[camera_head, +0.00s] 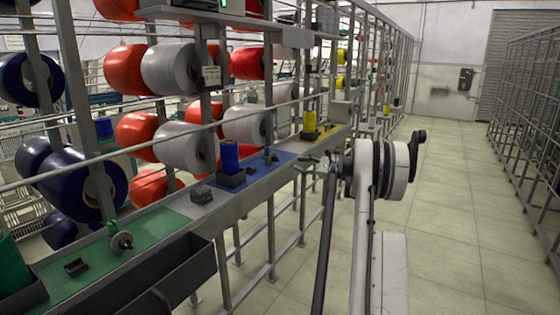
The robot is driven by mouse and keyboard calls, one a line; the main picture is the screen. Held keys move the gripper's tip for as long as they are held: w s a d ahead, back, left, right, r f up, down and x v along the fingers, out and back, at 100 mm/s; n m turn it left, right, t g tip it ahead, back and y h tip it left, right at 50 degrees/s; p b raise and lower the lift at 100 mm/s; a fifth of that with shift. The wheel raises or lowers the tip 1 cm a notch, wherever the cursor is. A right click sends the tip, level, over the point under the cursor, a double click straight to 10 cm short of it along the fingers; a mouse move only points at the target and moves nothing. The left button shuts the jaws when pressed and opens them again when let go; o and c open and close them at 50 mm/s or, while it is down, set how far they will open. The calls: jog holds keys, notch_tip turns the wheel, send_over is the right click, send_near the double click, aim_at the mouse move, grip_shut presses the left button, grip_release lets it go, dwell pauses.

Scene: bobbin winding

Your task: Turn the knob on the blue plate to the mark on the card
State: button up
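The blue plate (254,171) lies on the long metal shelf left of my arm. A small dark fitting (271,157) on its right part appears to be the knob; its pointing direction is too small to read. A blue cylinder (229,156) stands in a black block on the plate's left part. A small pale card (211,76) hangs on the post above; I cannot tell whether it is the task's card, and its mark is unreadable. My gripper (307,164) appears at the shelf's front edge, right of the blue plate and apart from the knob. Its fingers are too small to judge.
A green plate (150,230) with a spindle fitting (121,240) is nearer, and a yellow plate (335,134) is farther along. A dark grey piece (202,194) sits between green and blue. Posts and rails rise over the shelf. The aisle floor (450,230) is clear.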

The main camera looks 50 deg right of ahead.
aim_at(276, 159)
jog(key=w+f, duration=0.1)
jog(key=w, duration=1.1)
jog(key=shift+m+t, duration=0.3)
grip_shut()
